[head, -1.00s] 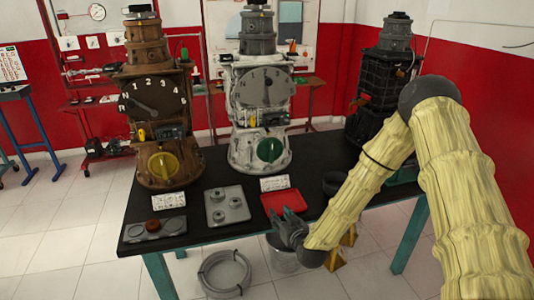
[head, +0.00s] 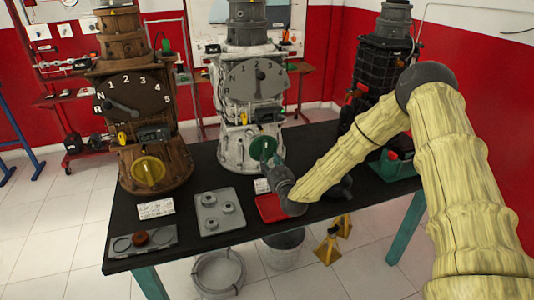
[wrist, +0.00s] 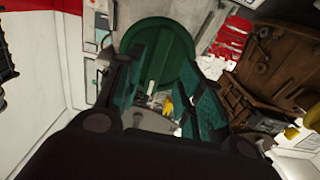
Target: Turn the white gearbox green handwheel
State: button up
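The white gearbox (head: 236,152) stands upright on the black table. Its round green handwheel (head: 260,145) is low on the front face, partly hidden by my gripper (head: 273,164) in the head view. In the wrist view the green handwheel (wrist: 168,35) fills the upper middle, just past my fingertips. My gripper (wrist: 168,78) has its two teal-padded fingers spread apart in front of the wheel, with nothing visibly clamped between them. I cannot tell whether a fingertip touches the wheel.
A brown gearbox (head: 150,110) with a yellow handwheel (head: 148,170) stands to the left. A black gearbox (head: 375,70) stands at the right. A grey tray (head: 218,212) and a red tray (head: 271,208) lie on the table (head: 120,240) in front.

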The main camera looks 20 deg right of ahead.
aim_at(267, 154)
jog(key=shift+w+r+p, duration=0.1)
jog(key=shift+w+p, duration=0.45)
jog(key=shift+w, duration=2.05)
jog(key=shift+d, duration=0.1)
grip_shut()
